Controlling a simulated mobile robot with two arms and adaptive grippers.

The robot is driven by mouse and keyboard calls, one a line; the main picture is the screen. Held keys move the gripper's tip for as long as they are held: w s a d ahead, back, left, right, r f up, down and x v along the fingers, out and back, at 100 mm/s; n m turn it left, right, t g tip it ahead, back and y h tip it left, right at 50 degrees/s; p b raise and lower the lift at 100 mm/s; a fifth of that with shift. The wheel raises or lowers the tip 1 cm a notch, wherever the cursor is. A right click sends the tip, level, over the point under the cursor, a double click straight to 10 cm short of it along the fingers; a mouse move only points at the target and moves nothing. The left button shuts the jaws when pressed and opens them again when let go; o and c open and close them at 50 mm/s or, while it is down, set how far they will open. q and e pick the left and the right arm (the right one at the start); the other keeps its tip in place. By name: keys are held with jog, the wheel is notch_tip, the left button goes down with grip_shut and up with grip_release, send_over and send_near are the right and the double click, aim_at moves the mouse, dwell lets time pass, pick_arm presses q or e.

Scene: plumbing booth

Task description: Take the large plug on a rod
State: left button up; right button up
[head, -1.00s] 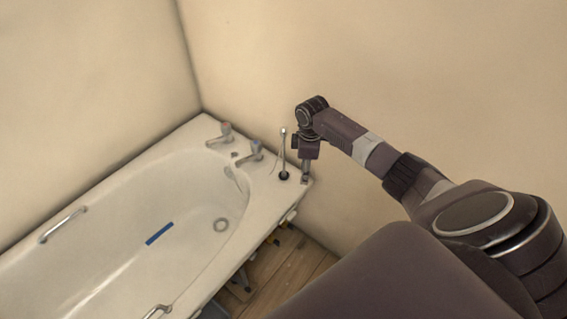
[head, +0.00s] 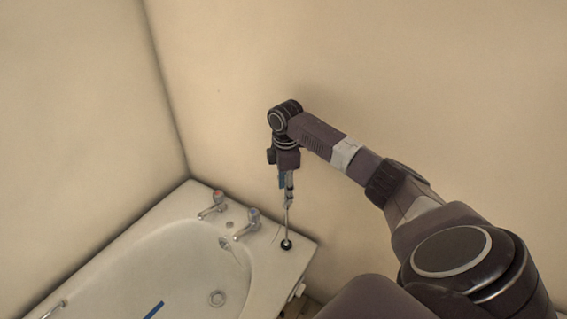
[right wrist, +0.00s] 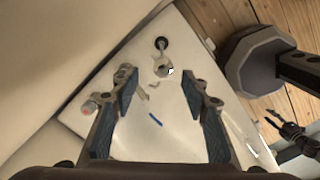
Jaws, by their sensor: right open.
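The large plug on a rod stands on the white corner deck of the bath: a round black plug (head: 286,245) at the foot of a thin upright metal rod. In the right wrist view the black plug (right wrist: 161,43) is beyond the fingertips, and the rod's pale top (right wrist: 163,69) shows between them. My right gripper (head: 287,191) is above the plug, pointing down, at the rod's upper end. In the right wrist view its fingers (right wrist: 158,80) are spread on both sides of the rod top, apart from it. A dark, claw-like shape at the right looks like my left gripper (right wrist: 287,130).
Two taps, one red-topped (head: 217,200) and one blue-topped (head: 252,217), stand left of the plug on the bath rim (head: 186,203). A wall (head: 400,70) rises close behind. A wooden floor (right wrist: 215,22) lies beside the bath.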

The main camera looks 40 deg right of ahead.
jog(key=f, duration=0.1)
jog(key=s+f+p, duration=0.1)
jog(key=f, duration=0.1)
jog(key=shift+f, duration=0.2)
jog(key=shift+w+f, duration=0.25)
jog(key=shift+f, duration=0.75)
pick_arm(q)
jog(key=shift+s+a+r, duration=0.25)
jog(key=shift+s+r, duration=0.35)
jog(key=shift+r, duration=0.15)
pick_arm(e)
grip_shut()
